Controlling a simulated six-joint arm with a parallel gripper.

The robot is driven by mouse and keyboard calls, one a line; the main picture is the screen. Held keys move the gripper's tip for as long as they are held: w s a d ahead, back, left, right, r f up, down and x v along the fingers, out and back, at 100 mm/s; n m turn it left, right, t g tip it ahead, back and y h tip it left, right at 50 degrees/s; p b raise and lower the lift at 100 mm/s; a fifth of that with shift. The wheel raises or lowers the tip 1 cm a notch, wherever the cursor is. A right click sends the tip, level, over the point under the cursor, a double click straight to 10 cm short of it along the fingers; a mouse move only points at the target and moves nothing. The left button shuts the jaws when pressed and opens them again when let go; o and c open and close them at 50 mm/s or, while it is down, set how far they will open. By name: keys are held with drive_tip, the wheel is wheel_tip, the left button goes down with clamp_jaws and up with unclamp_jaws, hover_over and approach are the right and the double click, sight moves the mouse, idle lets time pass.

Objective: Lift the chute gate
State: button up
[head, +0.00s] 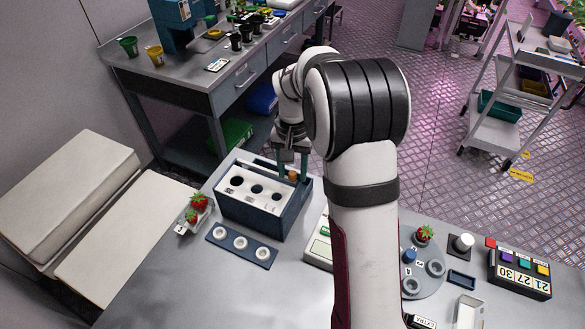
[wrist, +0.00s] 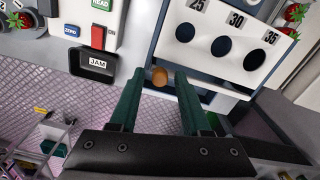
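The sizing box (head: 262,219) is dark blue with a white top panel (head: 240,187) holding three round holes. In the wrist view its panel (wrist: 195,44) is marked 25, 30 and 35. A small orange-brown knob (head: 292,175) sits at the box's right end; I take it for the gate's handle. In the wrist view the knob (wrist: 159,77) lies between my fingertips, with space on both sides. My gripper (head: 292,170) is open, its green fingers pointing down at that end; its fingertips also show in the wrist view (wrist: 157,73). The gate's plate is not clearly visible.
A scale (head: 318,246) stands close right of the box; its JAM tray (wrist: 94,64) shows in the wrist view. Strawberries (head: 197,203) lie left of the box. A strip with three rings (head: 241,247) lies in front. A round plate (head: 428,285) is right of my arm.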

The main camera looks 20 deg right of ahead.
clamp_jaws()
idle(1.2)
